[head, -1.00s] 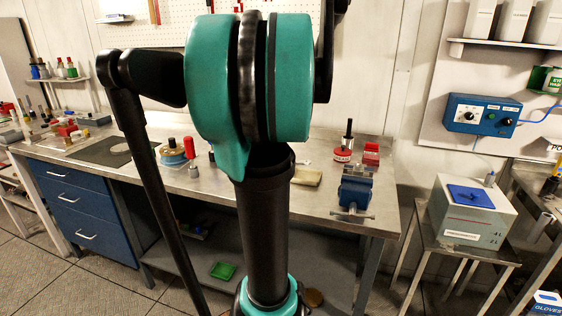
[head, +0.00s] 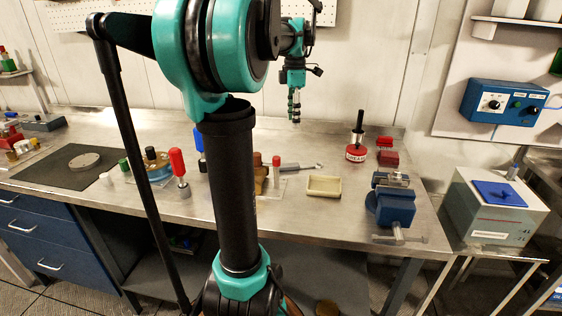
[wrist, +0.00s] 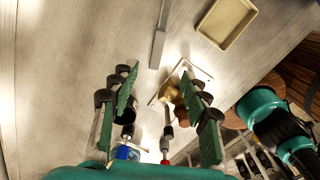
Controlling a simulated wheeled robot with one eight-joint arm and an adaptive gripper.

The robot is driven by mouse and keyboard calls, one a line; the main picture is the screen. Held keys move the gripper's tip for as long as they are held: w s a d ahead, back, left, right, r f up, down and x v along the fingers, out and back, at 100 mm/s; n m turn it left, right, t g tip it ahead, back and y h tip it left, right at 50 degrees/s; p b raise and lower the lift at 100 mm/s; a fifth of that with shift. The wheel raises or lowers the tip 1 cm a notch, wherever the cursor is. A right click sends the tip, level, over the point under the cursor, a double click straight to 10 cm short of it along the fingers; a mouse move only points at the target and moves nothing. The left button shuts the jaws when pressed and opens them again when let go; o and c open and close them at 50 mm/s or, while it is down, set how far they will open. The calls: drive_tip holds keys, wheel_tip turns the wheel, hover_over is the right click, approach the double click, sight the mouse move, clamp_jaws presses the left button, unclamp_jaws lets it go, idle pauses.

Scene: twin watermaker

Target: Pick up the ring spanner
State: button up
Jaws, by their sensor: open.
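A long grey metal tool (head: 300,167) lies on the bench, with a wider part at its left and a thin shaft to its right. It may be the ring spanner; its end is too small to tell. In the wrist view the grey tool (wrist: 158,45) lies beyond the fingertips, roughly in line with the gap between them. My gripper (head: 294,108) hangs above the back of the bench, pointing down. In the wrist view my gripper (wrist: 160,74) is open, its green-padded fingers apart with nothing between them.
A cream tray (head: 324,186) lies just right of the tool. A blue vice (head: 391,206), red block (head: 387,152) and red-based stand (head: 356,152) are further right. A red-handled tool (head: 178,163) stands left. My arm hides part of the bench.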

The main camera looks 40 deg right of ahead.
sight(292, 164)
wheel_tip(292, 164, down, 17)
drive_tip(key=shift+w+f, duration=0.1)
drive_tip(key=shift+w, duration=0.05)
clamp_jaws()
idle(0.8)
